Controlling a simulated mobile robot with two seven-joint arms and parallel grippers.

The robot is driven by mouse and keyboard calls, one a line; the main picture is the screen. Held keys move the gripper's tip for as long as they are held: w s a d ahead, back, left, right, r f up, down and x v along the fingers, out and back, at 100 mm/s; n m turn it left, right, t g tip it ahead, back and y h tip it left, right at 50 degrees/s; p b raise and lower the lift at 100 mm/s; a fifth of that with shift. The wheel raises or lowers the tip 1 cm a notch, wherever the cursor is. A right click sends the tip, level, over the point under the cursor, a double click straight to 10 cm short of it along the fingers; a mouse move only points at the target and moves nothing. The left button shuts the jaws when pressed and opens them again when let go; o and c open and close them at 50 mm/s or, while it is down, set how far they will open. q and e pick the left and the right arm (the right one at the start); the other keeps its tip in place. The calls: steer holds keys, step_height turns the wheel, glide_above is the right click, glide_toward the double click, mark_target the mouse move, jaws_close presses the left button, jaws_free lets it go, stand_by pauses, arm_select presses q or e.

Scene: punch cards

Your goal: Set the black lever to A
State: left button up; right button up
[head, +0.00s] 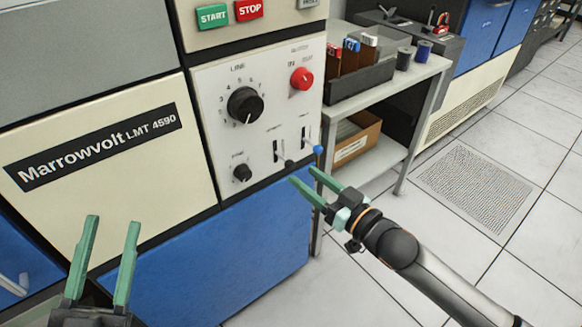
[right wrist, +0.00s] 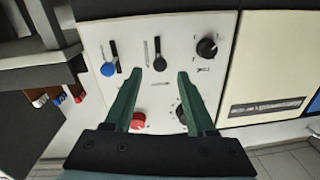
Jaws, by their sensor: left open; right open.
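In the right wrist view the black lever (right wrist: 160,64) shows between my fingertips, with no clear contact. My right gripper (head: 303,176) is open and empty, just in front of and below the lever; it also shows in the right wrist view (right wrist: 160,73). My left gripper (head: 113,221) is open and empty, at the lower left, away from the panel.
A blue-knobbed lever (head: 318,149) stands close to the right of the black one. A large black dial (head: 245,105), a small black knob (head: 242,173) and a red knob (head: 302,78) share the panel. A grey side table (head: 400,85) stands right; floor is open in front.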

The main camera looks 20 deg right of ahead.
mark_target(292, 167)
arm_select(q)
steer(key=s+r+m+h+b, duration=0.1)
steer(key=s+r+m+h, duration=0.2)
steer(key=r+h, duration=0.1)
steer(key=shift+s+d+r+m+t, duration=0.3)
steer(key=shift+s+r+t, duration=0.1)
steer(key=shift+r, duration=0.25)
arm_select(e)
steer(key=x, duration=0.5)
steer(key=shift+w+a, duration=0.1)
steer(key=shift+w, duration=0.25)
jaws_close()
